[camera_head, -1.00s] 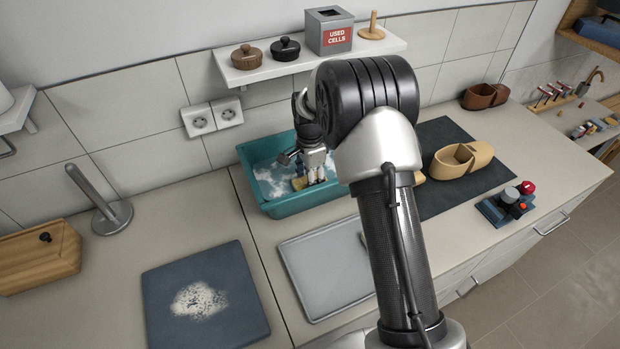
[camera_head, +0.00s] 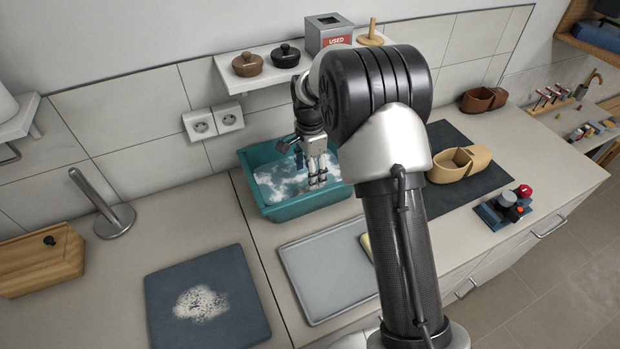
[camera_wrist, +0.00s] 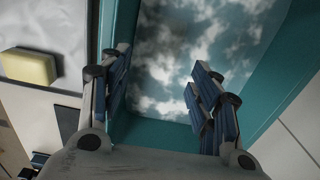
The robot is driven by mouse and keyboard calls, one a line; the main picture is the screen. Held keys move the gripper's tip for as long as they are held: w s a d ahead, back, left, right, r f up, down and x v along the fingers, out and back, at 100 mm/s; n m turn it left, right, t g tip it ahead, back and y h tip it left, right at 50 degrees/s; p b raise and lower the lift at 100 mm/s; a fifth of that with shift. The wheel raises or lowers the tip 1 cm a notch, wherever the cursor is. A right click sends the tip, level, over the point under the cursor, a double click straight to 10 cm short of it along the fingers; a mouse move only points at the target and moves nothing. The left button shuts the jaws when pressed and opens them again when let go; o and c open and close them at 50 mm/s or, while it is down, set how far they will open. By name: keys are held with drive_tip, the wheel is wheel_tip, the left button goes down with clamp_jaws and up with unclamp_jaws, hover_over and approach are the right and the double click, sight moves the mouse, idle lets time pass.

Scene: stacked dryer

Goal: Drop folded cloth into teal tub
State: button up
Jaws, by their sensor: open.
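The teal tub (camera_head: 300,208) stands on the counter against the wall, with cloudy white-and-blue contents. It also fills much of the wrist view (camera_wrist: 262,100). My gripper (camera_head: 317,182) is over the tub's right part, pointing down, with its fingers inside the rim line. In the wrist view my gripper (camera_wrist: 160,68) has its fingers apart, with nothing between them but the cloudy surface. I cannot make out the folded cloth in the tub; it may be hidden under the surface or behind my fingers.
A grey tray (camera_head: 325,272) lies in front of the tub. A pale yellow block (camera_wrist: 28,66) is on it, partly behind my arm in the head view. A blue board (camera_head: 205,270) is at left. A shelf (camera_head: 262,75) with pots overhangs behind.

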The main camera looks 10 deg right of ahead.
drive_tip(key=s+r+n+t+p, duration=0.1)
drive_tip(key=s+r+n, duration=0.35)
drive_tip(key=r, duration=1.15)
drive_tip(key=s+r+n+t, duration=0.1)
drive_tip(key=s+r+n, duration=0.2)
drive_tip(key=s+r, duration=0.6)
drive_tip(key=s+f+n+t, duration=0.2)
drive_tip(key=s+n, duration=0.6)
drive_tip(key=s, duration=1.3)
drive_tip(key=shift+s+f, duration=0.2)
drive_tip(key=shift+f, duration=0.3)
wheel_tip(320, 180, down, 4)
drive_tip(key=b, duration=0.3)
drive_tip(key=shift+b, duration=0.4)
